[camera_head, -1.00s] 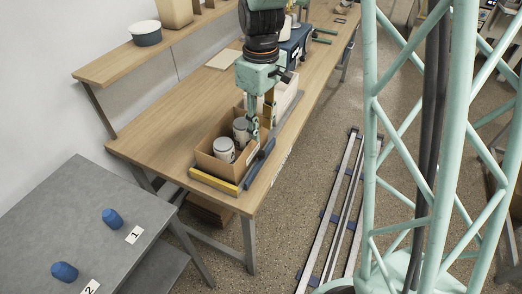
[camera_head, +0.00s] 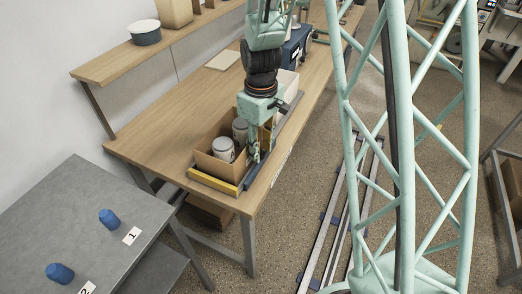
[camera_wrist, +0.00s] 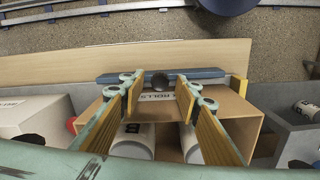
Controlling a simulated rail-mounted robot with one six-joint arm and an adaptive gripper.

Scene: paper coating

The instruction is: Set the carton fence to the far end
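A blue bar (camera_head: 258,168), which I take to be the carton fence, lies along the outer side of an open brown carton (camera_head: 206,163) near the table's near end. In the wrist view the blue bar (camera_wrist: 205,73) has a dark round knob (camera_wrist: 160,81) at its middle. My gripper (camera_wrist: 157,82) points down at the carton's outer side, its two tan-padded fingers apart on either side of the knob. No contact with the knob is clear. The carton holds pale cylinders (camera_head: 223,149). In the head view the fingertips (camera_head: 253,151) are partly hidden.
A yellow bar (camera_head: 212,182) lies across the carton's near end. A white box (camera_head: 288,82) stands behind my gripper, and a blue case (camera_head: 297,45) farther back. A grey side table (camera_head: 70,220) with blue objects is at left. The wooden table (camera_head: 185,115) is bare left of the carton.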

